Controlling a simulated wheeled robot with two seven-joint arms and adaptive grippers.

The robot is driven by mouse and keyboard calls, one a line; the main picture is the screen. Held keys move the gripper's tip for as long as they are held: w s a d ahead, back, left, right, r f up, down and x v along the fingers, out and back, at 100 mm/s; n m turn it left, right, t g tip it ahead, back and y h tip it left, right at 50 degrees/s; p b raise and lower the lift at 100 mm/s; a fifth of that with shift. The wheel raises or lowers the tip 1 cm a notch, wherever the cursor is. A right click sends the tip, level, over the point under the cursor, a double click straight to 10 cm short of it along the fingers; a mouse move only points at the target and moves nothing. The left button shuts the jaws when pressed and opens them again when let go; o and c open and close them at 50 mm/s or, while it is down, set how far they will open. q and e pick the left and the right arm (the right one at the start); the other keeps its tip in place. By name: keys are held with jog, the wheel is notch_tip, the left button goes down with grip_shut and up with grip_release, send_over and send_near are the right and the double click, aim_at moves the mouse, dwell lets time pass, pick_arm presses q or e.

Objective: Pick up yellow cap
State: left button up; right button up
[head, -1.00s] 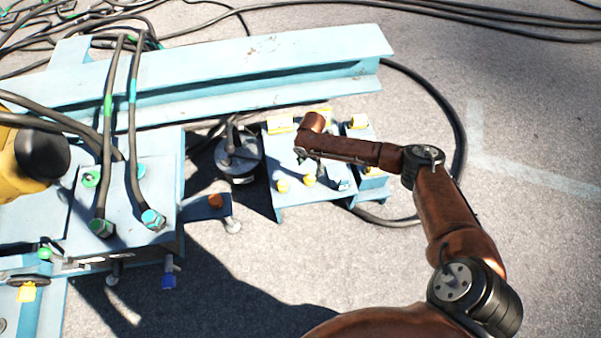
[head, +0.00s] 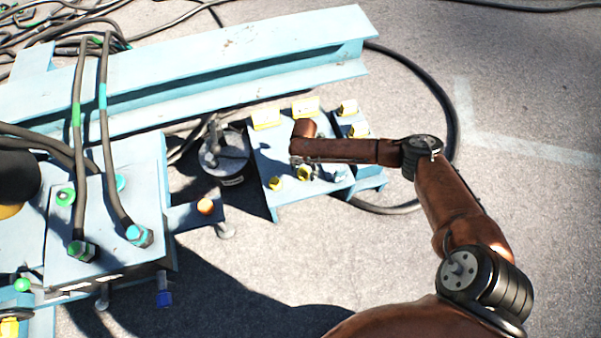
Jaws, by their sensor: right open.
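Several yellow caps stand on a light blue plate (head: 262,160) right of centre. Two are at its near side, one at the front left (head: 275,183) and one beside it (head: 303,173). Two more yellow caps (head: 348,107) (head: 359,130) are on the right part. My right arm reaches in from the lower right over the plate. My right gripper (head: 300,163) hangs under the wrist just above the near middle cap. It is open, mostly hidden by the wrist, and whether it touches the cap cannot be told. My left gripper is out of view.
A grey round post (head: 224,155) stands left of the plate. A blue box (head: 108,215) with green and cyan cable connectors is further left. A long blue beam (head: 200,65) runs behind. A black cable (head: 447,110) curves around the right.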

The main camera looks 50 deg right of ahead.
jog(key=shift+r, duration=0.1)
jog(key=shift+c, duration=0.4)
jog(key=c, duration=1.2)
jog(key=shift+o, duration=0.2)
